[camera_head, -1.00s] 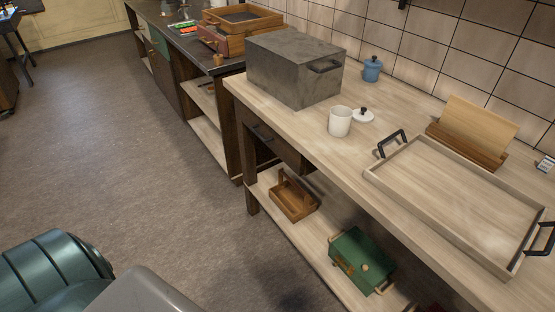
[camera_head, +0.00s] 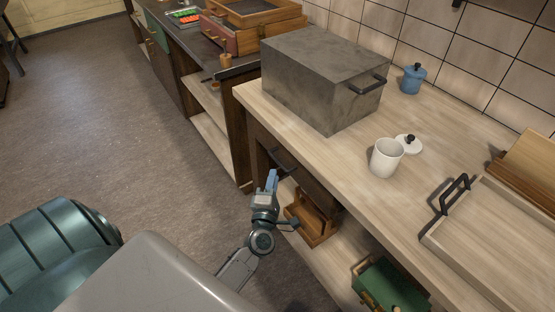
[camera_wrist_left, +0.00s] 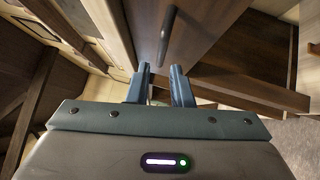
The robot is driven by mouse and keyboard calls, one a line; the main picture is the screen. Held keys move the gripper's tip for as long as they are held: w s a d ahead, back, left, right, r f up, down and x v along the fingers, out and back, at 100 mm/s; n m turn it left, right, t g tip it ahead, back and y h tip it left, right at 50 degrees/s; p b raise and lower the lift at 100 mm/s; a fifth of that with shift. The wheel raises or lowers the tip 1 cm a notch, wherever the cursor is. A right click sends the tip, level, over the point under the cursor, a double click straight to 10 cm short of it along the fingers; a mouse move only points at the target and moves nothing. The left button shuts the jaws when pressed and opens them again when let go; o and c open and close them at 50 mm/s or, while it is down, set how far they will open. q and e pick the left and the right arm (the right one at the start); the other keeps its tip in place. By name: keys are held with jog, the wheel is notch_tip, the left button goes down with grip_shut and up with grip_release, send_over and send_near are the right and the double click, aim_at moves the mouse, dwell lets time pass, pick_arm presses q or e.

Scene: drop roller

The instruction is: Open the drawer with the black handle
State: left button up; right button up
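A dark wooden drawer front (camera_head: 308,186) sits under the light countertop, with a black bar handle (camera_head: 284,160) across it. The drawer looks shut. My left gripper (camera_head: 272,180) is in front of the drawer, just below the handle in the head view, and apart from it. In the left wrist view, the black handle (camera_wrist_left: 167,36) stands ahead of the blue fingers (camera_wrist_left: 161,78). The fingers are parted with a gap and nothing visible between them. My right gripper is not in view.
A grey box (camera_head: 325,80) with its own black handle, a white mug (camera_head: 386,158) and a tray (camera_head: 490,232) stand on the countertop. A wooden caddy (camera_head: 309,222) and a green box (camera_head: 392,286) are on the shelf below. Open floor lies left.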

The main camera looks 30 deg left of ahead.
aim_at(277, 160)
pick_arm(q)
jog(key=p+x, duration=0.1)
jog(key=x, duration=0.6)
jog(key=shift+w+a, duration=0.1)
jog(key=shift+w, duration=0.15)
grip_shut()
